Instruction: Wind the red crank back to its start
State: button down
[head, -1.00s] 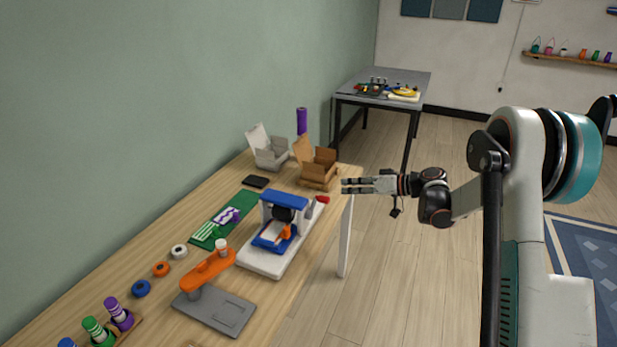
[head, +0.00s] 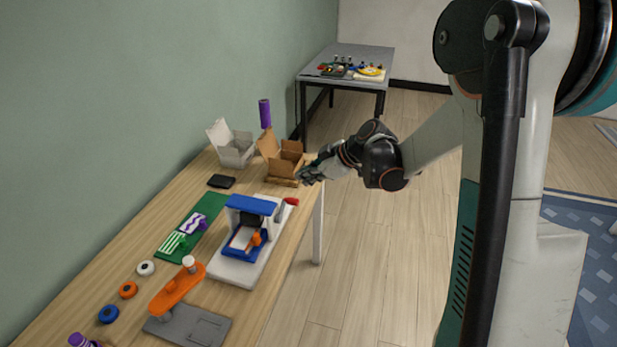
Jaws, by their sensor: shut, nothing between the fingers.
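A small red piece (head: 291,201), which looks like the red crank, is at the back right corner of a blue and white machine (head: 251,204) on the wooden table. Its shape and angle are too small to tell. My gripper (head: 308,175) is shut and empty. In the picture it is just above and right of the red piece, beside an open cardboard box, and appears apart from the red piece. The machine has a white base, a blue frame and an orange part (head: 257,239) inside.
The open brown box (head: 284,158) and a grey box (head: 235,150) stand behind the machine. An orange arm with a white knob (head: 178,286) on a grey plate (head: 205,326) is in front. A green mat (head: 178,229) lies left. Open floor is right of the table.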

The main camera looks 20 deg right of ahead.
aim_at(296, 200)
jog(key=w+a+f+b, duration=0.1)
jog(key=f, duration=0.1)
jog(key=w+f+b, duration=0.1)
jog(key=f, duration=0.1)
jog(key=w+a+f+b, duration=0.1)
jog(key=f, duration=0.2)
jog(key=shift+w+a+f, duration=0.1)
jog(key=shift+w+a, duration=0.25)
jog(key=shift+f, duration=0.45)
jog(key=shift+w, duration=0.15)
jog(key=shift+w+d+f+g, duration=0.1)
jog(key=shift+d+g, duration=0.1)
jog(key=shift+g, duration=0.1)
